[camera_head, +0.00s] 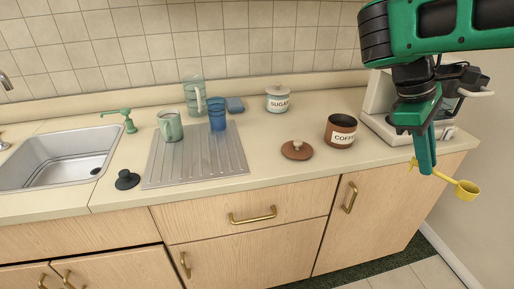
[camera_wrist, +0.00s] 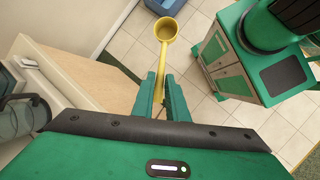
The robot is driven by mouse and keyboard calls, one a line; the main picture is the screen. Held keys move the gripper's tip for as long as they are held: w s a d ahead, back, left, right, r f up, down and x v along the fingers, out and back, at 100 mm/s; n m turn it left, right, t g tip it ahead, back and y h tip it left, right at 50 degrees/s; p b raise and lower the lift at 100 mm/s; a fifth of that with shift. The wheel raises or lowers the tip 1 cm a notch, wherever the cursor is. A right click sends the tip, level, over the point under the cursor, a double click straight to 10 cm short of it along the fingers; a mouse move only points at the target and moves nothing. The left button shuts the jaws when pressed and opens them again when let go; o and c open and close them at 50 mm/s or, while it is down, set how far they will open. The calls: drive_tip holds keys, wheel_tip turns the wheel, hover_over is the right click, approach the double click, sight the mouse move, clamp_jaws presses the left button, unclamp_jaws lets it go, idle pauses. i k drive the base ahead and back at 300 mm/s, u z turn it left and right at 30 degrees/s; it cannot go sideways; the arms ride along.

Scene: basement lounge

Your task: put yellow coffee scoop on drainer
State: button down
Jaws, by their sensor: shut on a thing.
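The yellow coffee scoop (camera_head: 467,189) is held by its handle in my gripper (camera_head: 424,170), at the right front edge of the counter. My gripper is shut on the handle, and the scoop's bowl sticks out to the right, beyond the counter edge. In the wrist view the scoop (camera_wrist: 165,30) points away from my gripper (camera_wrist: 161,88), with its bowl over the tiled floor. The drainer (camera_head: 215,163) is a grey ribbed board on the counter, left of my gripper. A green mug, a blue cup and a tall clear pitcher stand on or at its back part.
The open brown coffee canister (camera_head: 340,132) and its lid (camera_head: 297,150) stand between the drainer and my gripper. A sugar jar (camera_head: 277,99) is behind. A white coffee machine (camera_head: 380,100) is at right. The drainer's front is bare. A black stopper (camera_head: 127,180) and sink (camera_head: 60,158) are left.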

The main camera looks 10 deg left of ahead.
sight(216, 150)
drive_tip(key=u, duration=0.35)
drive_tip(key=i, duration=1)
drive_tip(key=u, duration=1.55)
